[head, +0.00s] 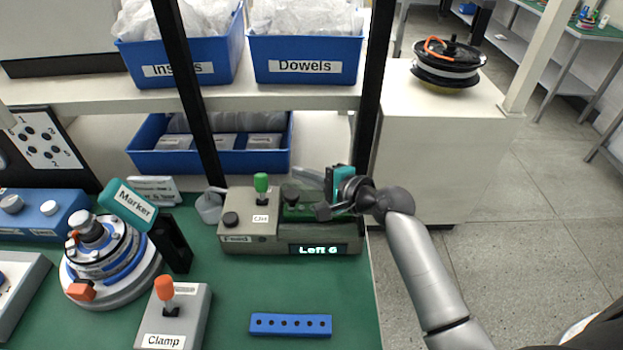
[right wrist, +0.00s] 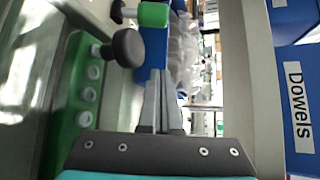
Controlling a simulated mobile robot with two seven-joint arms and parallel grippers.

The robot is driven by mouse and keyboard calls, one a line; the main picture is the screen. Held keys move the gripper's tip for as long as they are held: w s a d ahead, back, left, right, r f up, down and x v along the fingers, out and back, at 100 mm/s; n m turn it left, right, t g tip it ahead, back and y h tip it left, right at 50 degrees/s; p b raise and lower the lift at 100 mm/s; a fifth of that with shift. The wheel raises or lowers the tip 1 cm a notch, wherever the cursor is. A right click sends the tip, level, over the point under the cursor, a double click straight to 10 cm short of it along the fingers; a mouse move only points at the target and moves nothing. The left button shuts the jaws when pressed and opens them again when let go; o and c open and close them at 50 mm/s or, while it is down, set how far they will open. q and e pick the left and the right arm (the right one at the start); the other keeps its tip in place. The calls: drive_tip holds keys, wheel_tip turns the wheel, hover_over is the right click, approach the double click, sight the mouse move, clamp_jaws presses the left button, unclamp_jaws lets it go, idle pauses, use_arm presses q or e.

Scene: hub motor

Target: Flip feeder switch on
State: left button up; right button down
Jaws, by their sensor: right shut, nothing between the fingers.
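The feeder (head: 230,240) is a grey-beige box labelled "Feed" at the back of the green bench, with a display reading "Left 6". Its switch, a green-capped lever (head: 261,183), stands roughly upright above a small label. The green cap also shows at the top of the right wrist view (right wrist: 153,14). My right gripper (head: 299,173) comes in from the right over the feeder, at about the lever's height. Its fingers, also in the right wrist view (right wrist: 160,78), are shut and empty, pointing toward the lever but apart from it. My left gripper is out of view.
A dark knob (right wrist: 125,48) sits beside the lever. Blue Dowels bin (head: 305,62) and another bin stand on the shelf behind. An orange Clamp lever (head: 165,288), a blue holed block (head: 290,325) and a motor assembly (head: 105,265) are on the bench. A black post stands behind.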

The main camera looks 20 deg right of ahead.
sight(262, 189)
drive_tip(key=a, duration=0.1)
drive_tip(key=w+a, duration=0.1)
drive_tip(key=a, duration=0.1)
drive_tip(key=w+a, duration=0.1)
drive_tip(key=shift+w+a+f, duration=0.15)
drive_tip(key=shift+w, duration=0.1)
drive_tip(key=shift+s+a, duration=0.25)
drive_tip(key=shift+a, duration=0.05)
drive_tip(key=shift+s+r+p, duration=0.15)
drive_tip(key=shift+r+p, duration=0.1)
drive_tip(key=shift+p, duration=0.45)
